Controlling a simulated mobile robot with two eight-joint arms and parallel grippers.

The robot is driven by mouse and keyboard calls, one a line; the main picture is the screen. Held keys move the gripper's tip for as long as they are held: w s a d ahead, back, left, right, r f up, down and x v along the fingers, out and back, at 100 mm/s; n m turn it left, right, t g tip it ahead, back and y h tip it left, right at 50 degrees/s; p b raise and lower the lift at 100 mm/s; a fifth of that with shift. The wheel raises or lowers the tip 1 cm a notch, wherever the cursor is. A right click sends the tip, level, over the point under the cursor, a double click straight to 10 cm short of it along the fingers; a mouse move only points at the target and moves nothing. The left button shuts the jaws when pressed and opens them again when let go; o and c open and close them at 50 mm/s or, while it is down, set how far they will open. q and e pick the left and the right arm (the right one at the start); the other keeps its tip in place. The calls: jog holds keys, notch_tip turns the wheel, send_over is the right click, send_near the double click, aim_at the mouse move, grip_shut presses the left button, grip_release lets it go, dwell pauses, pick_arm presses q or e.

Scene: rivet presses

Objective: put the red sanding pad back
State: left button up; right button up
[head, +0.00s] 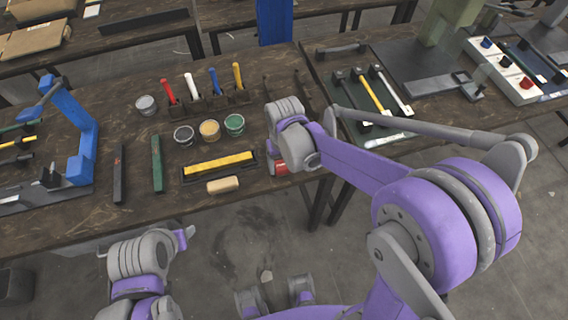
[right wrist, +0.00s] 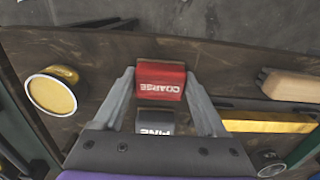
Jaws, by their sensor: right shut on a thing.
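The red sanding pad (right wrist: 161,80), marked COARSE, sits between the two fingers of my right gripper (right wrist: 161,92), which is shut on it. In the head view the red pad (head: 280,168) shows below my right gripper, near the table's front edge, partly hidden by it. A dark grey pad (right wrist: 154,122) marked FINE lies just beside the red one in the right wrist view; my arm hides it in the head view. Whether the red pad touches the table is unclear. My left gripper (head: 185,236) is low in front of the table; its fingers do not show clearly.
A black tray with a yellow strip (head: 219,164) and a tan block (head: 223,185) lie left of the red pad. Several open tins, including a green one (head: 234,124), stand behind. A round yellow-faced thing (right wrist: 52,92) lies on the pads' other side. Bare tabletop shows front left.

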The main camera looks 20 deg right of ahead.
jog(key=shift+f, duration=0.25)
jog(key=o, duration=1.2)
jog(key=shift+o, duration=0.2)
jog(key=shift+r, duration=0.1)
jog(key=shift+r, duration=0.25)
notch_tip(320, 180, up, 12)
jog(key=p, duration=0.1)
jog(key=s+d+f+t, duration=0.2)
jog(key=s+d, duration=0.1)
jog(key=s, duration=0.4)
jog(key=s+d+f+t, duration=0.2)
jog(key=s+d+t, duration=0.1)
jog(key=s, duration=0.4)
jog(key=shift+s+d, duration=0.2)
jog(key=shift+d, duration=0.1)
